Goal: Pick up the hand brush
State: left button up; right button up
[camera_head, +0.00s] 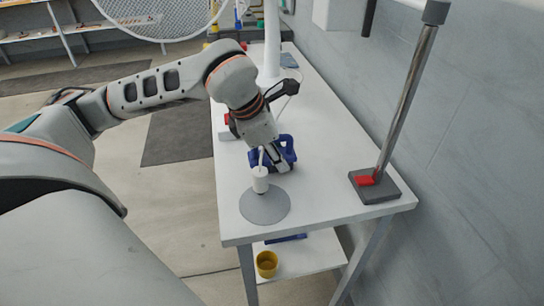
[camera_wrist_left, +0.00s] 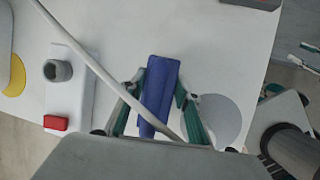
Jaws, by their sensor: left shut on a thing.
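The hand brush is blue (camera_head: 288,146) and sits low over the white table, partly hidden by my left gripper (camera_head: 271,165) in the head view. In the left wrist view the blue brush (camera_wrist_left: 160,88) lies lengthwise between the two green-padded fingers of my left gripper (camera_wrist_left: 160,112), which is shut on it. Its lower end is hidden behind the wrist housing. I cannot tell whether the brush touches the tabletop.
A metal post on a dark base (camera_head: 383,187) stands at right near the wall. A yellow cup (camera_head: 267,263) sits on the lower shelf.

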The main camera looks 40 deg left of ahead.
pick_arm(q)
jog(key=shift+r, duration=0.65)
notch_tip(320, 180, up, 8)
jog(key=shift+f+p, duration=0.15)
jog(key=shift+p, duration=0.9)
notch_tip(320, 180, up, 11)
jog(key=p, duration=0.2)
